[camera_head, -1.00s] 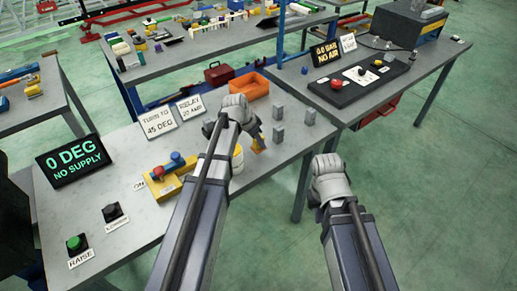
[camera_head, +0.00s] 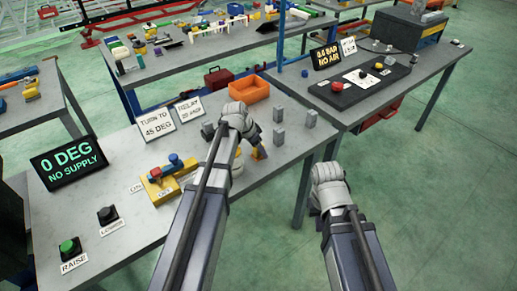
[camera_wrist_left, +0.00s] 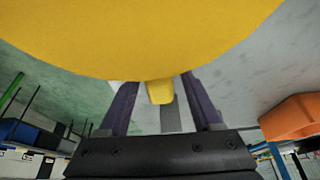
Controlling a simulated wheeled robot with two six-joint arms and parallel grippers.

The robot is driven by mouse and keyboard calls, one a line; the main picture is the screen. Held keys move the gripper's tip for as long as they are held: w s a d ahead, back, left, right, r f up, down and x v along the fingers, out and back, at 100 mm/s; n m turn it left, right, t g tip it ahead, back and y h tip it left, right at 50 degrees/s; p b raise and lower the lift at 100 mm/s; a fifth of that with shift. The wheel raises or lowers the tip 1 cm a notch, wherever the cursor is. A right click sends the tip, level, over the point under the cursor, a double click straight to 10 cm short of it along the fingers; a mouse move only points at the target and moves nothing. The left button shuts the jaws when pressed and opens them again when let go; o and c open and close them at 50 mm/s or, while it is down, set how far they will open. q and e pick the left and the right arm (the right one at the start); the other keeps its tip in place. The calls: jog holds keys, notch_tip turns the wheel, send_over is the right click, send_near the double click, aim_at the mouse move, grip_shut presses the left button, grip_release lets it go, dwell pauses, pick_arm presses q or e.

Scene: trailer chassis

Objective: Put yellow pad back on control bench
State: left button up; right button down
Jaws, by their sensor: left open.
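A large yellow rounded surface, apparently the yellow pad (camera_wrist_left: 150,35), fills the top of the left wrist view. A small yellow tab (camera_wrist_left: 159,92) shows between the two dark fingers of my open left gripper (camera_wrist_left: 162,105); contact cannot be made out. In the head view, my left gripper (camera_head: 250,145) is over the near right part of the control bench (camera_head: 125,195). A small yellow piece (camera_head: 260,153) shows beside its fingers, and a pale and yellow round thing is partly hidden behind my arm. My right gripper (camera_head: 328,178) is off the bench's right edge, its fingers hidden.
Grey blocks (camera_head: 279,116) stand just right of my left gripper. An orange bin (camera_head: 248,89) is behind it. A yellow valve unit (camera_head: 164,179), signs and a display (camera_head: 68,164) occupy the bench's left. Another bench (camera_head: 345,105) stands at the right.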

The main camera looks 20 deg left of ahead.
pick_arm(q)
jog(key=shift+r, duration=0.1)
jog(key=p+v, duration=1.2)
jog(key=s+d+n+g+y, duration=0.2)
jog(key=s+d, duration=0.6)
jog(key=s, duration=0.2)
jog(key=s+d+f+n+g+y, duration=0.1)
jog(key=s+d+g+y, duration=0.1)
jog(key=s+d, duration=0.6)
jog(key=s, duration=0.2)
jog(key=shift+s+f+n+b, duration=0.25)
jog(key=shift+n+b, duration=0.05)
jog(key=shift+n, duration=0.1)
jog(key=shift+d, duration=0.1)
